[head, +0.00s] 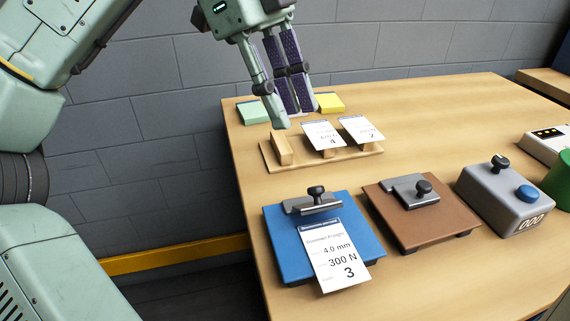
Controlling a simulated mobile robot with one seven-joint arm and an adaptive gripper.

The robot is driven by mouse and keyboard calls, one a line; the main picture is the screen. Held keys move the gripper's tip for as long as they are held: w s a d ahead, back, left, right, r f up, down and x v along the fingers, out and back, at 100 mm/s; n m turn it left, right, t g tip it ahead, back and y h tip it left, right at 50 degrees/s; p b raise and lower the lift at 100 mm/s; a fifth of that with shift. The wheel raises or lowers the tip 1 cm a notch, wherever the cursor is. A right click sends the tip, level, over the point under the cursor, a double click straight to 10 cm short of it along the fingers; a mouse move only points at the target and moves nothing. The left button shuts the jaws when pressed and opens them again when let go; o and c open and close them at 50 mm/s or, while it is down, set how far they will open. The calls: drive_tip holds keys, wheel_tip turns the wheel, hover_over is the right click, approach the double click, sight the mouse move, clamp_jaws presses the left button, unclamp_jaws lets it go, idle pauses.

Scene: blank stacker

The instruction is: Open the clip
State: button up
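A blue board (287,253) lies near the front left of the table. Its metal clip (300,205) with a black knob sits at the back edge, over the top of a white card (337,257) reading 4.0 mm, 300 N, 3. A brown board (440,222) to its right has a similar metal clip (408,189) with a black knob and no card. Whether either clip is lifted is hard to tell. My gripper (294,112) is above the table's far left, behind both boards, fingers pointing down. Its fingers are apart, with purple pads showing and nothing held.
A wooden rack (368,151) with two cards, 4 (322,134) and 2 (361,130), stands behind the boards. Green (253,113) and yellow (329,103) pads lie farther back. A grey box (497,205) with a blue button is right.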

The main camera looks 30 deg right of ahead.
sight(315, 198)
drive_tip(key=b+x, duration=0.1)
drive_tip(key=x, duration=0.9)
drive_tip(key=shift+s+f, duration=0.1)
drive_tip(key=shift+f, duration=0.3)
clamp_jaws()
